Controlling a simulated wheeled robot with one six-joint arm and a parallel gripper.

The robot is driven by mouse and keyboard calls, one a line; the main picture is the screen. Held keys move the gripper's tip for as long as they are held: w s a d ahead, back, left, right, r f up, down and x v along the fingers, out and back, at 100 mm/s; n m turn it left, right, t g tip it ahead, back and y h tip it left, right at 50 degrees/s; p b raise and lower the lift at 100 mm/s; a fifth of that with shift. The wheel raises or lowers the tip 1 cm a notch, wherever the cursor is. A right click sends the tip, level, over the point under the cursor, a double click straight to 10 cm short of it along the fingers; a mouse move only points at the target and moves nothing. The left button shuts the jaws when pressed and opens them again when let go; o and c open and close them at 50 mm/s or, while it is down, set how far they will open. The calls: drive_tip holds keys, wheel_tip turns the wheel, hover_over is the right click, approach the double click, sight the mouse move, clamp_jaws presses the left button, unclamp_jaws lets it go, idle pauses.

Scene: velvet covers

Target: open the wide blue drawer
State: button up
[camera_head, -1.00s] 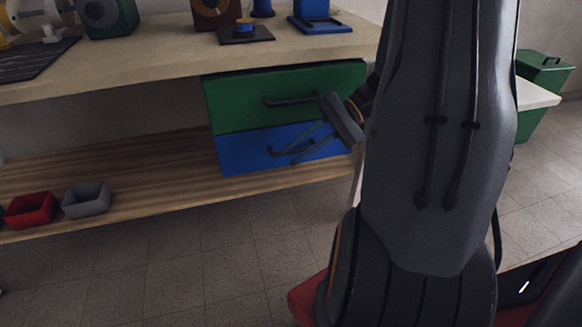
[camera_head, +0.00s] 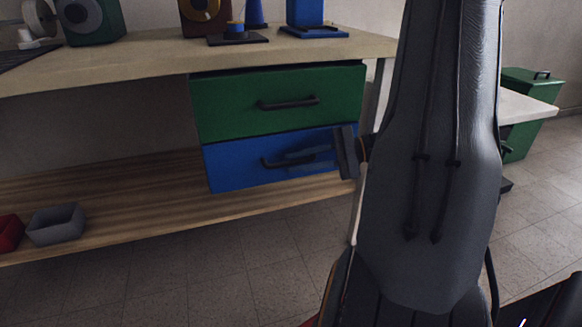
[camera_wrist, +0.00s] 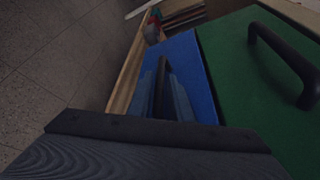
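The wide blue drawer (camera_head: 235,176) sits under the green drawer (camera_head: 225,108) below the bench top. Its front looks about level with the green one, so it appears closed. Its dark bar handle (camera_head: 272,162) also shows in the wrist view (camera_wrist: 161,82). My gripper (camera_head: 300,156) is at this handle from the right. In the wrist view my gripper (camera_wrist: 163,98) has one finger on each side of the bar, close against it, and appears shut on it. My fingers partly hide the handle in the head view.
The green drawer's handle (camera_head: 288,103) sticks out just above my gripper. The bench top (camera_head: 150,66) overhangs the drawers, and a wooden lower shelf (camera_head: 130,205) runs below, with a grey bin (camera_head: 56,225) on it. The tiled floor in front is clear.

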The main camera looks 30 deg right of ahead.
drive_tip(key=shift+x, duration=0.95)
drive_tip(key=shift+c, duration=0.5)
clamp_jaws()
